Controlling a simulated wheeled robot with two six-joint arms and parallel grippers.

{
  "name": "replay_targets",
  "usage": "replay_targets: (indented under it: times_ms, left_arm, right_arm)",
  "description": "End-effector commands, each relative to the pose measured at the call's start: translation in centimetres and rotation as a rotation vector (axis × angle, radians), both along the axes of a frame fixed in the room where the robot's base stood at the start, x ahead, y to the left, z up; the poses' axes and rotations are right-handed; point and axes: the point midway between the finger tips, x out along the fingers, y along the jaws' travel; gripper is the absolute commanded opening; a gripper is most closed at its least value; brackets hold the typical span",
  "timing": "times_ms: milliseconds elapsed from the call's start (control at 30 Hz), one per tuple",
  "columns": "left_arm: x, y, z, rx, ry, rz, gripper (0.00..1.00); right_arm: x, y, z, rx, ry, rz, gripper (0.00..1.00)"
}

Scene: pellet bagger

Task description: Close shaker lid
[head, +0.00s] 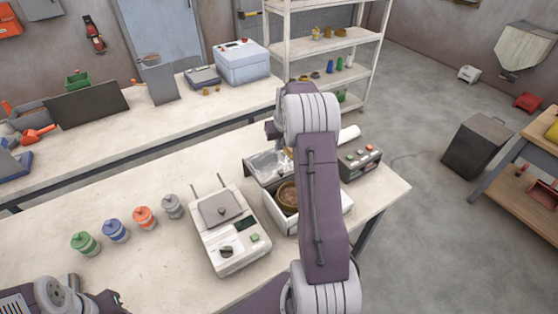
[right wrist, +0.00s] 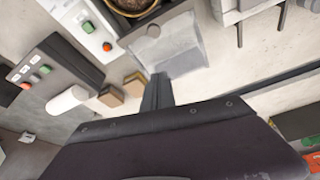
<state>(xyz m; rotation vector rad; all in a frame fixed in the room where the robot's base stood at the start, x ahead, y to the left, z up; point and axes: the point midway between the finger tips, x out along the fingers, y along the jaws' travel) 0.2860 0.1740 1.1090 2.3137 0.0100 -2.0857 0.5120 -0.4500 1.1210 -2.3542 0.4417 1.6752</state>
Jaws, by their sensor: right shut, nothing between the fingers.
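The shaker (head: 279,213) is a white box on the near table with a round brown bowl (head: 289,194) in its top, partly hidden by my right arm. It also shows in the right wrist view (right wrist: 87,45), with green and orange buttons. Its clear lid (head: 266,165) stands open at the back, leaving the bowl uncovered; the right wrist view shows this see-through panel (right wrist: 175,48) too. My right gripper (right wrist: 157,90) is shut and empty, close to the lid's edge; I cannot tell whether they touch. In the head view its fingers are mostly hidden. My left gripper is out of view.
A white scale-like device (head: 229,240) stands left of the shaker. Several coloured jars (head: 144,218) stand farther left. A dark control box (head: 361,161) is to the right. Tan blocks (right wrist: 110,96) and a white roll (right wrist: 66,100) lie behind the shaker.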

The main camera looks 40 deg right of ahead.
Motion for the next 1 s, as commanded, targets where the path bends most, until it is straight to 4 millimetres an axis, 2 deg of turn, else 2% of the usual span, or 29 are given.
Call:
replay_targets:
  times_ms: [133, 267, 633, 667, 800, 1000]
  left_arm:
    - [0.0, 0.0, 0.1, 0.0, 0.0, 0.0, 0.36]
    - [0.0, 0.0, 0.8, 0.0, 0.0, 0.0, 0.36]
    - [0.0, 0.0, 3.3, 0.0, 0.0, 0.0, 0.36]
    - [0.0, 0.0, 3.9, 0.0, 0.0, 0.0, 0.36]
    - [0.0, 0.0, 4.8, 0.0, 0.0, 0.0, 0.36]
    - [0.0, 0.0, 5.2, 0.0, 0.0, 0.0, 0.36]
  right_arm:
    - [0.2, 0.0, -0.4, 0.0, 0.0, 0.0, 0.0]
    - [0.7, -0.2, -2.1, 0.002, 0.003, 0.0, 0.0]
    - [3.2, -1.0, -9.7, 0.002, 0.001, 0.001, 0.0]
    - [2.5, -0.8, -9.0, 0.002, 0.0, 0.0, 0.0]
    - [0.6, -0.1, -9.1, 0.002, 0.0, 0.001, 0.0]
    - [-0.5, 0.4, -9.4, 0.001, -0.001, 0.0, 0.0]
